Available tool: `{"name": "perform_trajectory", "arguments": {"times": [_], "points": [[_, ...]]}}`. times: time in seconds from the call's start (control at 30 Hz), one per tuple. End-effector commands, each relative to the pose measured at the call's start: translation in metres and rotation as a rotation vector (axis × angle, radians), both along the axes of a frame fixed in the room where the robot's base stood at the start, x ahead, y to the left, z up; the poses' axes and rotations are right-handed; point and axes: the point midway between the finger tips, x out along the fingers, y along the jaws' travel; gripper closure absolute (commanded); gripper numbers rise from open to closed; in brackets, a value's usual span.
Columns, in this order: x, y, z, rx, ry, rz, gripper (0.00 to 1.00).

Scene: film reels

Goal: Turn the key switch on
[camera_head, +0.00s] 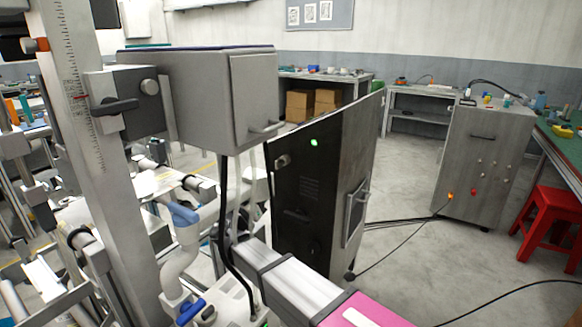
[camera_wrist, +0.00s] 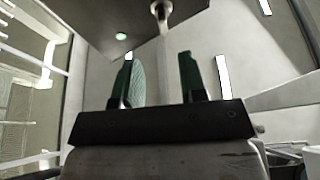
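The key switch (camera_head: 283,160) is a small metal knob on the dark front of a tall cabinet (camera_head: 310,215), left of a lit green lamp (camera_head: 313,142). In the wrist view the key switch (camera_wrist: 161,9) sticks out from the dark panel (camera_wrist: 100,22) at the top edge, partly cut off. The green lamp (camera_wrist: 121,36) is to its left. My gripper (camera_wrist: 162,60) has two green-padded fingers standing apart with nothing between them. The switch lies beyond the fingertips, roughly in line with the gap, and seems apart from them. I cannot make out my gripper in the head view.
A grey box with a handle (camera_head: 225,95) and a ruled column (camera_head: 75,130) stand close at the left. A metal cabinet (camera_head: 485,160) and a red stool (camera_head: 548,222) are at the right. Black cables (camera_head: 400,240) cross the open floor.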

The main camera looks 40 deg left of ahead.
Motion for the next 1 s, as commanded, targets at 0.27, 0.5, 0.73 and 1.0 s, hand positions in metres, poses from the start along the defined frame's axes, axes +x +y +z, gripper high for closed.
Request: {"name": "perform_trajectory", "arguments": {"times": [0.27, 0.5, 0.73, 1.0], "points": [[0.009, 0.008, 0.007, 0.013, -0.007, 0.014, 0.62], [0.047, 0.016, 0.023, 0.012, -0.007, 0.013, 0.62], [0.077, 0.022, 0.036, 0.011, -0.007, 0.014, 0.62], [0.091, 0.024, 0.042, 0.011, -0.006, 0.015, 0.62]]}}
